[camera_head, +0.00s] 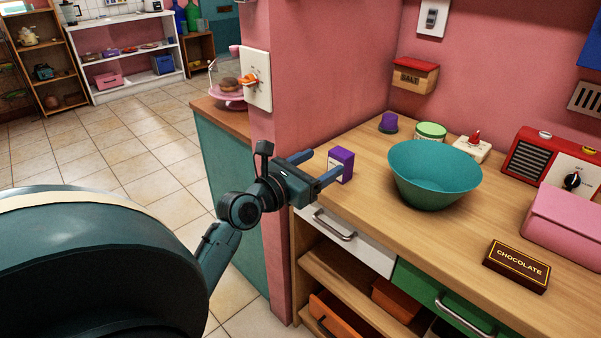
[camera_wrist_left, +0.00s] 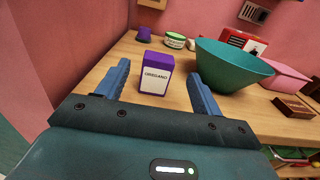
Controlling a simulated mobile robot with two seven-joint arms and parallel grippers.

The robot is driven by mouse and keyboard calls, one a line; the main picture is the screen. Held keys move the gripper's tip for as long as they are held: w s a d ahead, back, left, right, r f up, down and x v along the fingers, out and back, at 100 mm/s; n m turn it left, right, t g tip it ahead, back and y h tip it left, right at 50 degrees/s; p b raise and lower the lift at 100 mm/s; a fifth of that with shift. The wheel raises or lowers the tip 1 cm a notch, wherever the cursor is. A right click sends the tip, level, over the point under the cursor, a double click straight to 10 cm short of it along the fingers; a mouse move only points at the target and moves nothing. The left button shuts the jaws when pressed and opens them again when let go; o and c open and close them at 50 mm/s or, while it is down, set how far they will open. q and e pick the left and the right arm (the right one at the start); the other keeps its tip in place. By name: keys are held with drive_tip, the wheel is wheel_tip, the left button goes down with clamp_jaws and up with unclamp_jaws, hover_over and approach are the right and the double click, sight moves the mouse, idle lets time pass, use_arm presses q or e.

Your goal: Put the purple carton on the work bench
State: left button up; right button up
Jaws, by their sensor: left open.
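The purple carton (camera_head: 343,160), with a white label, stands upright on the wooden work bench (camera_head: 363,201) near its left end. In the left wrist view the carton (camera_wrist_left: 155,77) shows the word OREGANO on its label. My left gripper (camera_head: 325,161) is open at the bench's left front corner. Its two blue fingers point toward the carton, one to each side of it in the wrist view, with gaps showing on both sides. The near finger covers part of the carton in the head view. My right gripper is not in view.
A teal bowl (camera_head: 434,175) stands to the carton's right, with a green-lidded tin (camera_head: 430,133) and purple-topped item (camera_head: 388,123) behind. A chocolate box (camera_head: 516,267), pink box (camera_head: 565,224) and red radio (camera_head: 537,155) lie further right. A pink wall (camera_head: 308,75) rises behind my gripper.

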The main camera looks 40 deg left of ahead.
use_arm(q)
drive_tip(key=s, duration=0.6)
drive_tip(key=s+d+f+n+g+h, duration=0.1)
drive_tip(key=s+d+f+n, duration=0.3)
drive_tip(key=d+n, duration=0.3)
drive_tip(key=s+d+f+n+g+h, duration=0.1)
drive_tip(key=s+d+f+n, duration=0.3)
drive_tip(key=n, duration=1.2)
drive_tip(key=s+d+f+n+g+h, duration=0.1)
drive_tip(key=s+d+f+n, duration=0.3)
drive_tip(key=d+f+n, duration=0.4)
drive_tip(key=d+n+g, duration=0.1)
drive_tip(key=d+n, duration=0.2)
drive_tip(key=shift+s+d+n+g, duration=0.2)
drive_tip(key=shift+s+n+g, duration=0.05)
drive_tip(key=shift+n+g, duration=0.15)
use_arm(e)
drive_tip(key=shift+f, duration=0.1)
